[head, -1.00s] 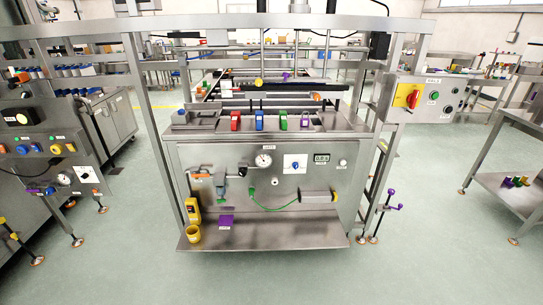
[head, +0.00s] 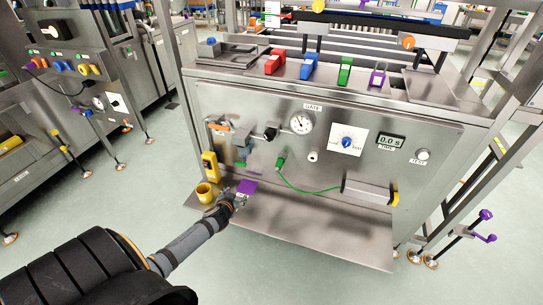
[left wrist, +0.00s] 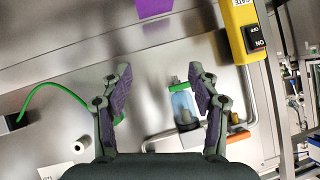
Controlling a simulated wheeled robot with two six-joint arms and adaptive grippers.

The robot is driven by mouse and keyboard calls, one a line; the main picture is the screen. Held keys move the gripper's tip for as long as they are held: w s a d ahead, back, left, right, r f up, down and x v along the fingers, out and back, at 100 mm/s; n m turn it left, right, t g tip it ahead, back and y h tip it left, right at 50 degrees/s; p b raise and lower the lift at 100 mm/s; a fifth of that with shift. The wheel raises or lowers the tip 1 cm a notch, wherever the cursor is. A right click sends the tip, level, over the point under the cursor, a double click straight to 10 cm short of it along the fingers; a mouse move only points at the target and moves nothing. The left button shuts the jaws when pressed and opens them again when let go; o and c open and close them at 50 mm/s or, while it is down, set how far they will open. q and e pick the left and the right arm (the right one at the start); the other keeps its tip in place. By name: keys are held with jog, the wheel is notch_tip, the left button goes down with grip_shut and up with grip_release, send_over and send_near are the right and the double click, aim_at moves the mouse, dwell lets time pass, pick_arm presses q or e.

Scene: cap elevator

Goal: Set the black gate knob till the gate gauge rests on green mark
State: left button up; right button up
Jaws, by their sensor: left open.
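The gate gauge (head: 301,122) is a round white dial on the front of the steel cabinet, under the GATE label. Its needle and any green mark are too small to read. My right gripper is not in view.
A yellow switch box (head: 209,166), yellow cup (head: 204,191) and purple block (head: 246,187) are near the gripper. A green hose (head: 300,190) crosses the panel's lower part. A blue knob (head: 347,142) is right of the gauge. A clear bluish bowl (left wrist: 183,103) shows beyond the fingers.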

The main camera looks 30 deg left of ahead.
pick_arm(q)
jog(key=w+d+r+t+b, duration=0.2)
jog(key=w+r+t+b, duration=0.1)
jog(key=w+r, duration=0.35)
jog(key=t+b, duration=0.3)
jog(key=t, duration=0.1)
send_near(267, 138)
jog(key=w, duration=0.3)
jog(key=shift+h, duration=0.3)
jog(key=x, duration=0.5)
jog(key=a+x, duration=0.1)
jog(key=x, duration=0.2)
jog(key=shift+w+r+p, duration=0.15)
jog(key=shift+w+p, duration=0.1)
jog(key=shift+p, duration=0.1)
jog(key=shift+w, duration=0.35)
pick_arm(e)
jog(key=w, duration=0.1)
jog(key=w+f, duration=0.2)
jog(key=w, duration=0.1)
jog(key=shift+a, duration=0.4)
pick_arm(q)
jog(key=shift+a, duration=0.1)
jog(key=c, duration=1.2)
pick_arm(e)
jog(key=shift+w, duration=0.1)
